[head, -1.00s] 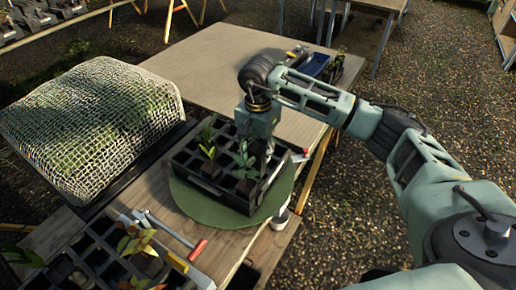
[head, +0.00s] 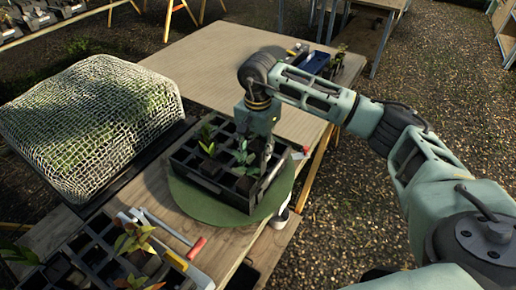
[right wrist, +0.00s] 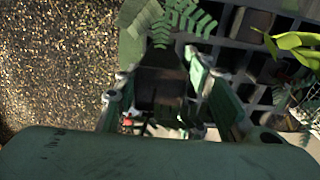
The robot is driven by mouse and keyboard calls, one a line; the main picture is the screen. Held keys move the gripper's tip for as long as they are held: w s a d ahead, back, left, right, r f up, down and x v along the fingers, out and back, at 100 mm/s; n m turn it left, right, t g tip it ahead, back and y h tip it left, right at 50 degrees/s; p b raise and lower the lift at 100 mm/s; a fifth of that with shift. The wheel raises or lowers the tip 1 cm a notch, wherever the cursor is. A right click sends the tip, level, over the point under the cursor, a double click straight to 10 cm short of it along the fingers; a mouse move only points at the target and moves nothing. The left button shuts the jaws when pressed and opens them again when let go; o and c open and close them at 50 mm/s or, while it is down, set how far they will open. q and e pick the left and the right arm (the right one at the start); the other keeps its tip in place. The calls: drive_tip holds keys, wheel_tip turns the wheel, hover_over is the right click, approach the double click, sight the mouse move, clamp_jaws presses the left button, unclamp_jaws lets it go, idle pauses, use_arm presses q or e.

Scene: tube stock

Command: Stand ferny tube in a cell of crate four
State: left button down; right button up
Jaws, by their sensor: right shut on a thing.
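A black crate (head: 180,166) with square cells stands on a round green mat on the wooden table; no number is readable on it. My right gripper (head: 266,150) is at the crate's right side, pointing down. In the right wrist view its fingers (right wrist: 165,110) are closed around a dark tube (right wrist: 160,88) with ferny leaves (right wrist: 160,30) at its far end. In the head view ferny leaves (head: 243,156) show just left of the gripper. The tube's lower end is hidden, so I cannot tell whether it is inside a cell. My left gripper is out of view.
Leafy plants (head: 207,135) stand in the crate's left cells. A mesh-covered mound (head: 90,125) is at the left. Another black crate (head: 95,255) with plants, and a red-handled tool (head: 197,247), are in front.

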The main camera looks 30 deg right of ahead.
sight(258, 173)
drive_tip(key=shift+f+b, duration=4)
drive_tip(key=shift+f, duration=0.55)
drive_tip(key=shift+s+a+f+b, duration=0.1)
drive_tip(key=shift+s+f+b, duration=0.25)
drive_tip(key=shift+f+b, duration=0.15)
drive_tip(key=o, duration=1.1)
drive_tip(key=shift+o, duration=1.3)
drive_tip(key=shift+w+f, duration=0.15)
drive_tip(key=shift+w, duration=0.05)
